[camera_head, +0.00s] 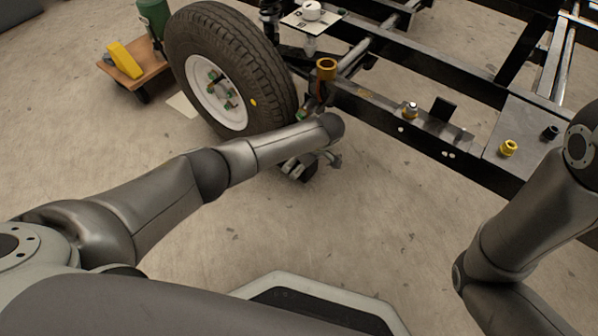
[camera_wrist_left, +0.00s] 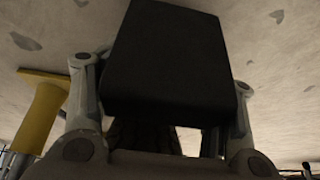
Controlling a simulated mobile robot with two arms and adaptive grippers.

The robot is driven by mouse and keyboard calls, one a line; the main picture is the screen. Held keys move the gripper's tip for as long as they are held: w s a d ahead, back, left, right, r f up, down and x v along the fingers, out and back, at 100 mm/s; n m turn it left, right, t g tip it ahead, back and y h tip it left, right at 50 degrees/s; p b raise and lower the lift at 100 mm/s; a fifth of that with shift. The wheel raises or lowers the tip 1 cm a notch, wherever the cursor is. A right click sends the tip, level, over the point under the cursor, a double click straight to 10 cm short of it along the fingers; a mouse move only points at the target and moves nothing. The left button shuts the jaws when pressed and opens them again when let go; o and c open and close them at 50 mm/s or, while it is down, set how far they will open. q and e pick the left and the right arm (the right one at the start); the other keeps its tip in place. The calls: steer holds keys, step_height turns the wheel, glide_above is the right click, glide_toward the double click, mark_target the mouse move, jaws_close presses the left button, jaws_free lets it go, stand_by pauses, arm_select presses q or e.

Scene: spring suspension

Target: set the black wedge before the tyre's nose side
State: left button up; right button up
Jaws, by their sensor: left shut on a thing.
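The tyre (camera_head: 247,45) stands upright on a white wheel hub at the upper left of the head view, beside the black frame. My left gripper (camera_head: 306,168) is low over the floor to the right of and in front of the tyre, partly hidden under my own forearm. It is shut on the black wedge (camera_wrist_left: 170,60), which fills the middle of the left wrist view between the two fingers. In the head view only a small dark part of the wedge (camera_head: 311,173) shows. Whether it touches the floor cannot be told. My right gripper is out of view.
A wooden dolly (camera_head: 150,70) with a yellow block (camera_head: 125,60) and a green cylinder (camera_head: 153,17) stands left of the tyre. The concrete floor in front is clear.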

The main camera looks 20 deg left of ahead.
arm_select(q)
step_height(320, 180, down, 4)
steer(key=b, duration=0.3)
steer(key=shift+r, duration=0.35)
steer(key=o, duration=1.4)
steer(key=p+v, duration=0.5)
steer(key=v, duration=0.1)
steer(key=shift+w+a+r, duration=0.1)
steer(key=s+d, duration=0.1)
steer(key=d, duration=0.2)
steer(key=s+d+p, duration=0.1)
steer(key=d, duration=0.3)
steer(key=s+d+f+p, duration=0.1)
steer(key=s+d, duration=0.1)
steer(key=d, duration=0.2)
steer(key=shift+s+d, duration=0.1)
